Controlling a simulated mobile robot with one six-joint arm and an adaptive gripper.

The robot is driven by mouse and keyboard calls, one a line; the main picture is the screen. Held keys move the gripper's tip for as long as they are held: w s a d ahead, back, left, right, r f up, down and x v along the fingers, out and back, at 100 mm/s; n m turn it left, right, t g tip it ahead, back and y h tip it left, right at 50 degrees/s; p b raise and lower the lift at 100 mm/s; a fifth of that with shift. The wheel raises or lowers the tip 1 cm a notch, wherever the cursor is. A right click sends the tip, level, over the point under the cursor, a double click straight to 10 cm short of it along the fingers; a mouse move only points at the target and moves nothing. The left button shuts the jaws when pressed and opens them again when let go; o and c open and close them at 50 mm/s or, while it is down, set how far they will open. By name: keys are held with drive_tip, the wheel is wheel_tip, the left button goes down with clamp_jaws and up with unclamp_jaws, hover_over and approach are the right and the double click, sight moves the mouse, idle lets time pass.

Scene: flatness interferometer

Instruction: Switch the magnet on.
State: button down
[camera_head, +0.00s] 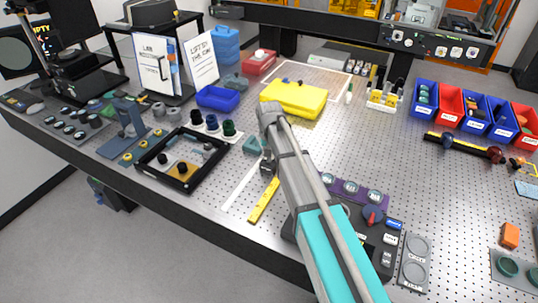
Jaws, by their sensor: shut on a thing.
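My arm reaches up from the bottom edge across the middle of the bench. Its far end is by the yellow case, and my gripper (267,165) shows small and dark just left of the grey link. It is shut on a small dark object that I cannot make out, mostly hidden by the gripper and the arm. A small green block (253,146) is just left of the gripper; I cannot tell if they touch. No magnet or magnet switch can be told for sure. A dark control box (355,232) with a red knob (373,216) is right of my arm, which partly covers it.
A yellow case (294,98) lies beyond the arm's far end. A black open frame (150,171) is at left, and a yellow strip (264,201) lies nearer the front edge. Blue and red bins (450,105) stand at right.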

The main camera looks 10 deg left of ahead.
drive_tip(key=m, duration=0.5)
drive_tip(key=shift+m, duration=0.4)
drive_tip(key=c, duration=0.7)
unclamp_jaws()
drive_tip(key=shift+n, duration=0.5)
